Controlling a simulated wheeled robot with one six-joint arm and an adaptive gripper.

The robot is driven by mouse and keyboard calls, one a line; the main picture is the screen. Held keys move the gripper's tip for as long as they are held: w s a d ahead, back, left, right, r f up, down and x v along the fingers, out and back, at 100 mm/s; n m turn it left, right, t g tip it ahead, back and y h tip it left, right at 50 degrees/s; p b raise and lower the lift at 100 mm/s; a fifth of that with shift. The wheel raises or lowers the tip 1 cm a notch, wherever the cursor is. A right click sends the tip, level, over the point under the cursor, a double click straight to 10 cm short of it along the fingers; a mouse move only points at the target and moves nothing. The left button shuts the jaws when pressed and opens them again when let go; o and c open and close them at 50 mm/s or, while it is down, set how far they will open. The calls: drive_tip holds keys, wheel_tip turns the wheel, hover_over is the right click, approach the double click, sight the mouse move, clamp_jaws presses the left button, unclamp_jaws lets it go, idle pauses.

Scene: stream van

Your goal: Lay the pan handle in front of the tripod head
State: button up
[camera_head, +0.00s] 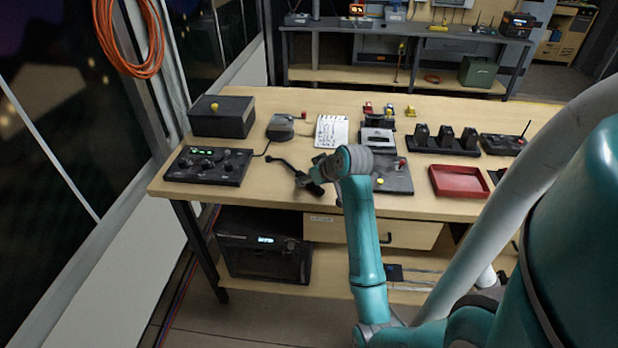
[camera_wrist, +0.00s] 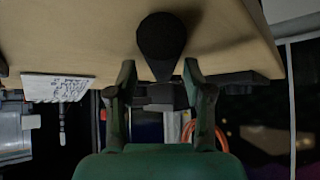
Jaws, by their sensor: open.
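A thin black bent bar, which looks like the pan handle (camera_head: 284,163), lies on the workbench near its front edge. In the wrist view a dark teardrop-shaped grip (camera_wrist: 161,42), apparently its thick end, shows just beyond the fingertips, roughly centred between them. My gripper (camera_head: 312,180) is at the right end of the bar. In the wrist view my gripper (camera_wrist: 160,78) is open, with a gap between the fingers. I cannot tell for sure which device is the tripod head; a grey device (camera_head: 378,138) stands right of the notepad. My wrist hides part of the bench.
A control panel (camera_head: 208,165) and black box (camera_head: 222,117) are at the left. A grey cabled device (camera_head: 280,127) and notepad (camera_head: 332,131) lie behind the bar. A dark plate with knobs (camera_head: 394,177) and red tray (camera_head: 459,181) are at the right.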

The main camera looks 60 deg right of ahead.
drive_tip(key=v, duration=1.2)
drive_tip(key=w+a+f+t, duration=0.1)
drive_tip(key=w+a+f, duration=0.3)
drive_tip(key=a+f, duration=0.55)
drive_tip(key=s+a+f+t, duration=0.1)
drive_tip(key=s+a+f, duration=0.2)
drive_tip(key=a, duration=0.4)
drive_tip(key=s+a+f+t, duration=0.1)
drive_tip(key=s+a+f, duration=0.2)
drive_tip(key=a, duration=0.4)
drive_tip(key=s+a+f, duration=0.3)
drive_tip(key=a, duration=0.3)
drive_tip(key=s+a+r+n+t+y, duration=0.1)
drive_tip(key=s+a+r+n, duration=0.1)
drive_tip(key=s+a, duration=0.3)
drive_tip(key=s+a+r+n+t+y, duration=0.2)
drive_tip(key=s+a+r, duration=0.3)
drive_tip(key=s, duration=0.7)
drive_tip(key=shift+s+a+r+n, duration=0.2)
drive_tip(key=shift+a+r+n, duration=0.1)
drive_tip(key=shift+a, duration=0.1)
drive_tip(key=shift+o, duration=0.3)
